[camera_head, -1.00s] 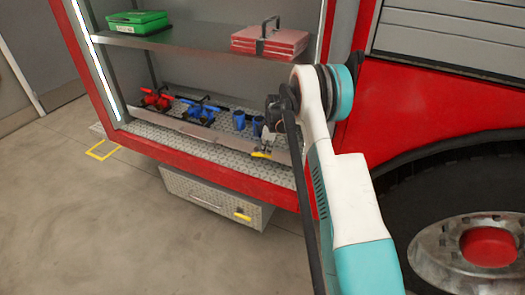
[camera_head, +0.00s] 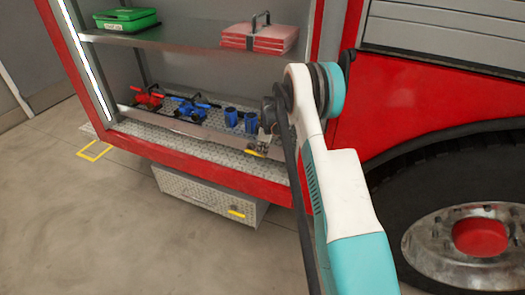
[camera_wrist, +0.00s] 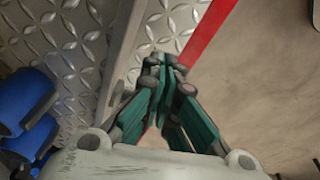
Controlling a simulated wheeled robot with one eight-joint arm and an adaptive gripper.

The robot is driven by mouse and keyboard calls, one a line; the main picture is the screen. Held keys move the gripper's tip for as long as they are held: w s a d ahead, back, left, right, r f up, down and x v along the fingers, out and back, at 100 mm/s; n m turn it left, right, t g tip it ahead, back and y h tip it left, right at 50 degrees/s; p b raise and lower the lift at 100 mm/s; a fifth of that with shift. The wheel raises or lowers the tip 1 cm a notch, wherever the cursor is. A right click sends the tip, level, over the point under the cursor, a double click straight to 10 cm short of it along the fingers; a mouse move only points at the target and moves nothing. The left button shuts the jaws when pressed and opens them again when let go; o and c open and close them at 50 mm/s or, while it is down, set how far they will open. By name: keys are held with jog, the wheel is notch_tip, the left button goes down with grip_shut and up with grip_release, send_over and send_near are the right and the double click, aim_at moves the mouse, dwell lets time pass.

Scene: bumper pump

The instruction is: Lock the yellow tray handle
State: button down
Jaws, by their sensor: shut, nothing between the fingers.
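A tray (camera_head: 200,130) with a grey front wall sits on the lower shelf of the red truck's compartment. A small yellow handle (camera_head: 254,153) shows at the right end of its front, partly hidden by my gripper. My gripper (camera_head: 262,148) points down just by this handle; I cannot tell whether they touch. In the wrist view my gripper (camera_wrist: 166,68) is shut and empty, its green-padded fingers together above the red-edged sill. The tray's wall (camera_wrist: 122,65) runs just left of the fingers there. No yellow handle shows in that view.
Red (camera_head: 148,98) and blue (camera_head: 190,108) pumps and blue cylinders (camera_head: 241,121) stand in the tray. A drawer (camera_head: 195,190) with another yellow handle (camera_head: 236,213) is below. The upper shelf (camera_head: 170,38) overhangs. A wheel (camera_head: 470,235) stands at right; floor is clear at left.

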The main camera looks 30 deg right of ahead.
notch_tip(320, 180, up, 12)
jog(key=s, duration=0.2)
jog(key=shift+d, duration=0.35)
jog(key=shift+w+f, duration=0.1)
dwell(0.4)
